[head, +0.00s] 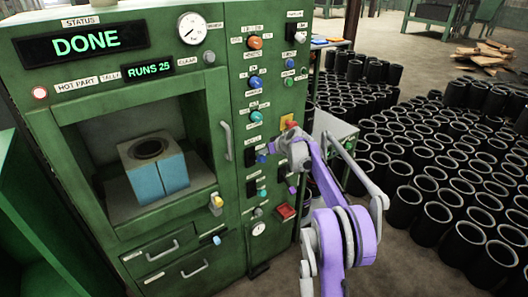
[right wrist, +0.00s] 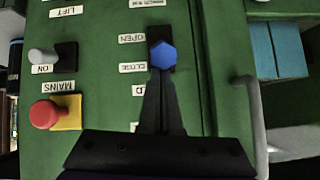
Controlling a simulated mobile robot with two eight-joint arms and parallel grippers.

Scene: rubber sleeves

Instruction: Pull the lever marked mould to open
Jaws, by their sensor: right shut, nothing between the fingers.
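The lever with a blue knob (head: 262,158) is on the green machine's front panel. In the right wrist view its blue knob (right wrist: 162,55) stands before a dark plate, with upside-down OPEN and CLOSE labels beside it. A partly hidden label ending in "LD" is nearby. My right gripper (head: 272,149) is at this lever; in the right wrist view its shut, empty fingers (right wrist: 162,88) point at the knob, with tips at or just before it. I cannot tell whether they touch. The pale mould block (head: 158,170) with blue fronts sits behind the machine's window. My left gripper is not in view.
A red button on a yellow plate (right wrist: 45,113) and a grey MAINS switch (right wrist: 42,56) are close beside the fingers. A vertical door handle (head: 226,141) is left of the lever. Several black sleeves (head: 440,160) cover the floor at right. The display (head: 85,41) reads DONE.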

